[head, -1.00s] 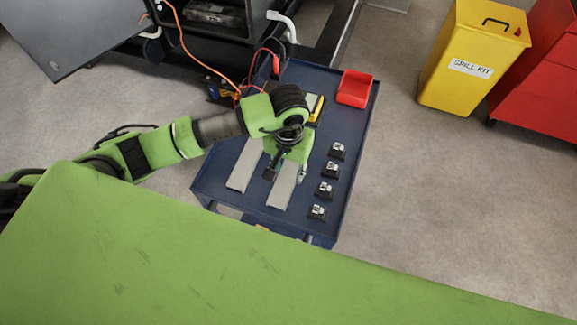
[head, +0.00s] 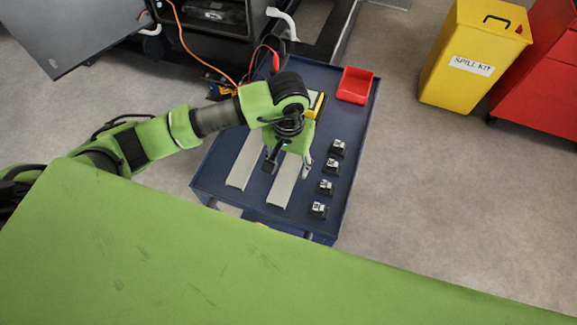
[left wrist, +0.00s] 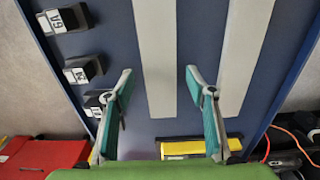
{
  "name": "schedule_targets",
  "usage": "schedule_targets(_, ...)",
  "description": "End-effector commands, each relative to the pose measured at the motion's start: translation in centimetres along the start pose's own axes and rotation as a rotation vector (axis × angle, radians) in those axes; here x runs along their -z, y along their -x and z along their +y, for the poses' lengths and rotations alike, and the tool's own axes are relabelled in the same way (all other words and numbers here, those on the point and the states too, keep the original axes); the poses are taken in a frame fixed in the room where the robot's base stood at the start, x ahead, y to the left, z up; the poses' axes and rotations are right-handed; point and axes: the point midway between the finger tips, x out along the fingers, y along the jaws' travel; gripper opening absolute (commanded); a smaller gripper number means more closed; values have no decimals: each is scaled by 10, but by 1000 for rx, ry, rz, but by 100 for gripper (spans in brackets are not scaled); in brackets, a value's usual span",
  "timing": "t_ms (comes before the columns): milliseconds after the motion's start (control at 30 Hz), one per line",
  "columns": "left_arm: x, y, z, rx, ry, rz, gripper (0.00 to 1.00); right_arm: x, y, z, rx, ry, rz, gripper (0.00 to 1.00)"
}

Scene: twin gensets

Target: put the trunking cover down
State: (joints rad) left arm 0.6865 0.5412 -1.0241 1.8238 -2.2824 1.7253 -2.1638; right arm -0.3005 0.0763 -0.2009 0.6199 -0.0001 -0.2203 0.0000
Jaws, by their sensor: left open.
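Two long, flat grey trunking covers lie side by side on the blue cart top. In the head view, the left cover (head: 243,163) lies clear of my gripper. The right cover (head: 284,187) runs under my left gripper (head: 287,167), which hides its far end. In the left wrist view, my left gripper (left wrist: 159,72) is open with nothing between its fingers. One cover (left wrist: 157,45) lies beneath, lined up with the gap between the fingers. The other cover (left wrist: 243,50) is to the right. My right gripper is not in view.
The blue cart (head: 222,152) also carries several small black labelled blocks (head: 331,166) in a row, a red bin (head: 355,85) and a yellow device (head: 316,103). A yellow spill kit box (head: 468,65) stands on the floor at right. An open genset cabinet is behind.

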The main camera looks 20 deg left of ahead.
Motion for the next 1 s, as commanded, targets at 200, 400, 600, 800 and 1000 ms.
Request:
schedule_targets(200,2,46,0,0,-2,8,51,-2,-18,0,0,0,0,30)
schedule_targets(400,1,83,0,1,-1,4,51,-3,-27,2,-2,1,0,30)
schedule_targets(600,0,100,0,1,0,0,51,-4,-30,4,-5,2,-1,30)
schedule_targets(800,-1,102,0,1,0,-1,51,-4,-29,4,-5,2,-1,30)
schedule_targets(1000,-1,102,0,1,0,-1,51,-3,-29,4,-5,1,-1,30)
